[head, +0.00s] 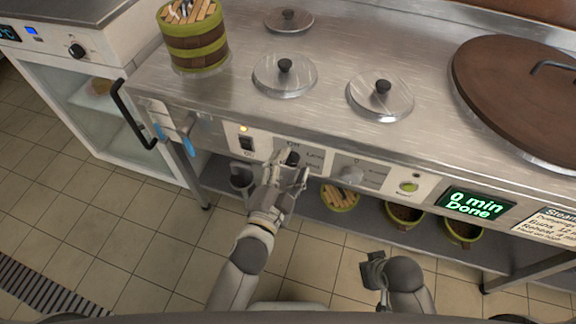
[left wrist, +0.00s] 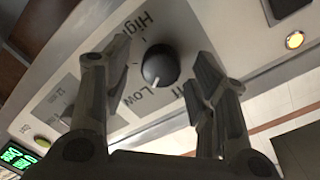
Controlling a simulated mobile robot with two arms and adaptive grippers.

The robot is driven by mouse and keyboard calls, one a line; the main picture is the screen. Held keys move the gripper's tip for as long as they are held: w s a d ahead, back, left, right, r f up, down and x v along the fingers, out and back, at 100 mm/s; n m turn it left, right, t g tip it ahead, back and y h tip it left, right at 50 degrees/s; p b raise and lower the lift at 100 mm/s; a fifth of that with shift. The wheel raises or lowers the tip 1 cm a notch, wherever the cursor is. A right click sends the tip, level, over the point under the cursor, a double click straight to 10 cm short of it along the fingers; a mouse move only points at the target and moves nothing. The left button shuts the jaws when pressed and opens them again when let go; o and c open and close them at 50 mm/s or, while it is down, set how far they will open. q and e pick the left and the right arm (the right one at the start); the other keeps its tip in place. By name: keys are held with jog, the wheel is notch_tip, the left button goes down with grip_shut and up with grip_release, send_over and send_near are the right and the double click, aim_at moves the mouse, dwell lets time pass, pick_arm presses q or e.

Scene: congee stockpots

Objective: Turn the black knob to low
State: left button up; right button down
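The black knob (head: 292,158) sits on the front control panel, partly hidden by my left gripper (head: 289,169) in the head view. The knob also shows in the left wrist view (left wrist: 160,66), with a white pointer mark aimed down and slightly left, near the end of the printed "Low" (left wrist: 141,97). My left gripper (left wrist: 160,72) is open, with one finger on each side of the knob. Gaps show between the fingers and the knob there. My right gripper (head: 373,269) is low, away from the panel; its fingers are unclear.
A grey knob (head: 350,174), a rocker switch (head: 247,144) with a lit lamp and a green button (head: 408,187) share the panel. A display (head: 475,204) reads "0 min Done". Lidded pots (head: 285,76) and a basket (head: 193,42) are above; green-rimmed buckets (head: 403,214) stand below.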

pick_arm(q)
jog(key=v, duration=1.2)
dwell(0.6)
